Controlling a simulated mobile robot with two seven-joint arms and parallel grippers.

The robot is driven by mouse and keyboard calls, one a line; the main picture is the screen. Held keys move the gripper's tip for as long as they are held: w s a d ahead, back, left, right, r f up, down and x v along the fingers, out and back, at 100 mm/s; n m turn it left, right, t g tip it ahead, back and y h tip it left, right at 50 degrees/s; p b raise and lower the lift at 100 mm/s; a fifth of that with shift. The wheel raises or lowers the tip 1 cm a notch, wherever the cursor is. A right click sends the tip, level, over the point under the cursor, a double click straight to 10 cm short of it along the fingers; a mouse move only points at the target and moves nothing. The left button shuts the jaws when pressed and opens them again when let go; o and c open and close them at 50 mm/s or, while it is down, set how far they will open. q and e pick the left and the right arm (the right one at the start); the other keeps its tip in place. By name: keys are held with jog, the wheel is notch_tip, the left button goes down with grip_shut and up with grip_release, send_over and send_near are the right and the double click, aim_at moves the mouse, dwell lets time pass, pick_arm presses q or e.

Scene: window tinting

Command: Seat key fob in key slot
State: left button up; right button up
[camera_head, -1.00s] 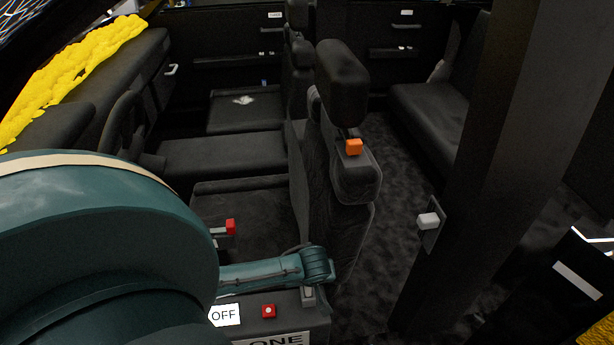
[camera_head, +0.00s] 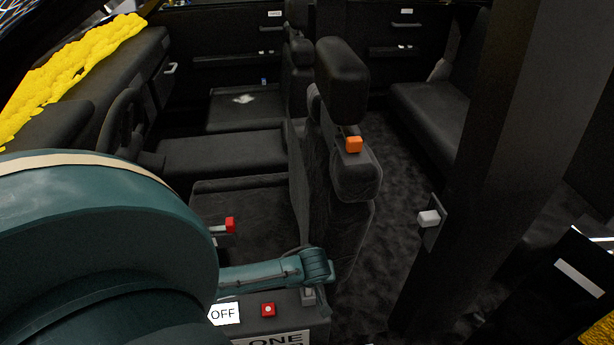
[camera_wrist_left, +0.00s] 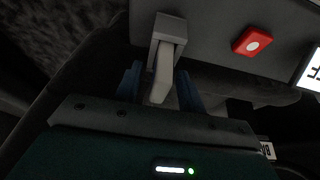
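A pale grey fob-like piece (camera_wrist_left: 160,86) shows in the left wrist view. Its upper end meets a grey slot block (camera_wrist_left: 168,28) on a dark panel, and it leans slightly; how deep it sits I cannot tell. My left gripper (camera_wrist_left: 160,88) has a blue finger on each side of the piece, with narrow dark gaps between. The fingers look open around it, not closed on it. In the head view the slot block (camera_head: 308,296) is small and grey, just under my left wrist; the fingers are hidden there. My right gripper is not in view.
A red button (camera_head: 268,310) and an OFF label (camera_head: 223,315) are beside the slot. A red-tipped lever (camera_head: 230,225) stands behind. A seat back with an orange block (camera_head: 354,145) rises beyond. A pillar (camera_head: 500,150) with a white knob (camera_head: 428,218) stands at the right.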

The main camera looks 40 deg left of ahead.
pick_arm(q)
jog(key=shift+d+r, duration=0.1)
jog(key=shift+r, duration=0.25)
jog(key=p+v, duration=0.3)
jog(key=v, duration=0.9)
jog(key=shift+s+r, duration=0.15)
jog(key=shift+r, duration=0.05)
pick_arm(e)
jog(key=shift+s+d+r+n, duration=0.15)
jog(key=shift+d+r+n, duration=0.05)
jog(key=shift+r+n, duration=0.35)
pick_arm(q)
jog(key=s+d+r+m+t+h+p, duration=0.2)
jog(key=d+m+t+h, duration=0.1)
jog(key=d+m, duration=0.3)
jog(key=s+d+r+m+t+h+p, duration=0.2)
jog(key=s+d+m+t+h, duration=0.1)
jog(key=d+m, duration=0.4)
jog(key=shift+d+t+h, duration=0.5)
jog(key=shift+d+t, duration=0.25)
jog(key=shift+t, duration=0.15)
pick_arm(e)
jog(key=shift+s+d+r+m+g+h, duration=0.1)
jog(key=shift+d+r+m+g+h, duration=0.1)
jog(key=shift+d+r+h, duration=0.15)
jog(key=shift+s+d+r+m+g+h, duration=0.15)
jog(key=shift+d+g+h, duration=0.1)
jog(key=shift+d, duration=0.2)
